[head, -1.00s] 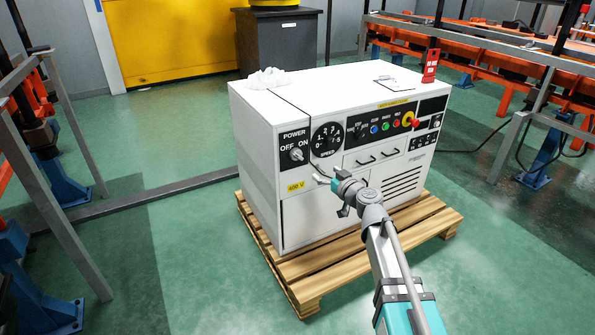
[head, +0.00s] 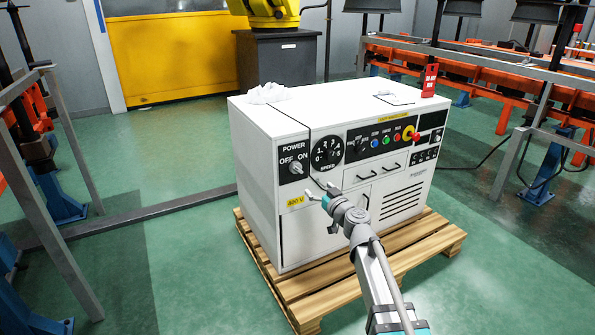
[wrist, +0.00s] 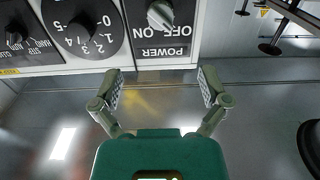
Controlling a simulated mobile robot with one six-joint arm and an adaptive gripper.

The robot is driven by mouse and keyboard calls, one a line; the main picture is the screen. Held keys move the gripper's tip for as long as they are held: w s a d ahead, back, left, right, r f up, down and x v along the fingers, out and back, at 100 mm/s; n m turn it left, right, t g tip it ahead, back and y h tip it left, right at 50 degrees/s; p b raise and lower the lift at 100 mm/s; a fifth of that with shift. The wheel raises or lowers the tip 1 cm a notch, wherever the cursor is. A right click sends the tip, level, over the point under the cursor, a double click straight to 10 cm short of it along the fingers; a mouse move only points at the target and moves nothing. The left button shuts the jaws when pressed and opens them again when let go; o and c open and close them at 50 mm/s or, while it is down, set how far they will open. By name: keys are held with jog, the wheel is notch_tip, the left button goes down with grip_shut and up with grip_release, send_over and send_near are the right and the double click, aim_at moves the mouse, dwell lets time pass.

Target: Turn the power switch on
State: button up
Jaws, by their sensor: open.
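The power switch (head: 296,168) is a light grey rotary knob on a black plate marked POWER, OFF and ON, at the upper left of the white cabinet's front. In the wrist view, which is upside down, the knob (wrist: 160,15) is at the top and partly cut off. Its pointer seems turned toward OFF. My gripper (head: 317,189) is in front of the cabinet, below and right of the knob. In the wrist view my gripper (wrist: 160,82) is open and empty, its fingers spread, apart from the knob.
The speed dial (head: 328,152) sits right of the switch plate. A white cloth (head: 268,93) and a red tag (head: 430,80) are on top. A wooden pallet (head: 390,262) lies underneath.

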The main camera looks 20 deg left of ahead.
aim_at(299, 170)
jog(key=x, duration=1.3)
jog(key=shift+w+a, duration=0.1)
jog(key=shift+w, duration=0.05)
jog(key=c, duration=1.2)
